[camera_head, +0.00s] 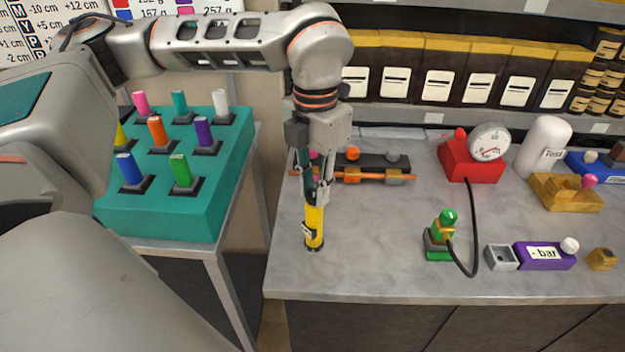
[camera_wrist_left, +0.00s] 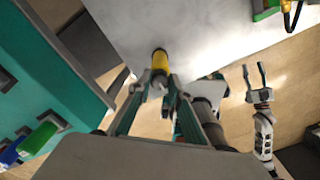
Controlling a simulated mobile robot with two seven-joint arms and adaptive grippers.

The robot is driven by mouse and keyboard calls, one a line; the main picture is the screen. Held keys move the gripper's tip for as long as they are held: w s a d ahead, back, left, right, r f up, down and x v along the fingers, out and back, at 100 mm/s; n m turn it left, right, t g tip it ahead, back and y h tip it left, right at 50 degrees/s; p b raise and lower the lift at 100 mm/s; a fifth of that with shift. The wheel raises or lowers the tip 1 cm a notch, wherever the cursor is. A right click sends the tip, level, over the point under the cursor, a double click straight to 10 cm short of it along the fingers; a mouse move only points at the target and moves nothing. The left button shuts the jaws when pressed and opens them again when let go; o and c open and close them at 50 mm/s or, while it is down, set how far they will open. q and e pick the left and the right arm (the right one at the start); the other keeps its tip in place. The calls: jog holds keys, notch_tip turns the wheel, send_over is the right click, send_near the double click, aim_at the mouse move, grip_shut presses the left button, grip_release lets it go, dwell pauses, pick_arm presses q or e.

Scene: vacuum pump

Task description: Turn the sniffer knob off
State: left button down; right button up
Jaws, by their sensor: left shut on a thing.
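My left gripper (camera_head: 318,190) points down and is shut on the top of a yellow cylinder (camera_head: 314,224) with a black base and a small label. The cylinder is upright near the left end of the grey workbench. In the left wrist view, the fingers (camera_wrist_left: 161,88) close around the yellow cylinder (camera_wrist_left: 159,60). My right gripper (camera_wrist_left: 256,78) shows in the left wrist view, its fingers apart and empty, over the floor beside the bench. I cannot tell from the frames which part is the sniffer knob.
A rail with orange and grey knobs (camera_head: 385,176) lies behind the cylinder. Right of it are a red gauge unit (camera_head: 470,162) with a black hose, a green valve (camera_head: 438,243) and a purple "- bar" block (camera_head: 543,256). A teal rack (camera_head: 165,215) stands left.

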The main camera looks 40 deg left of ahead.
aim_at(315, 192)
pick_arm(q)
jog(key=m+p, duration=0.2)
jog(key=m, duration=0.3)
jog(key=shift+r+m, duration=0.1)
jog(key=shift+m, duration=0.2)
jog(key=shift+m+p, duration=0.35)
jog(key=shift+m, duration=1.05)
pick_arm(e)
jog(key=r, duration=0.2)
jog(key=w+r, duration=0.1)
jog(key=r, duration=0.1)
jog(key=shift+r, duration=0.2)
pick_arm(q)
jog(key=c, duration=1.8)
grip_release()
jog(key=shift+c, duration=0.2)
pick_arm(e)
jog(key=shift+r, duration=0.15)
jog(key=shift+d, duration=0.1)
pick_arm(q)
jog(key=shift+r, duration=0.1)
notch_tip(315, 192, up, 12)
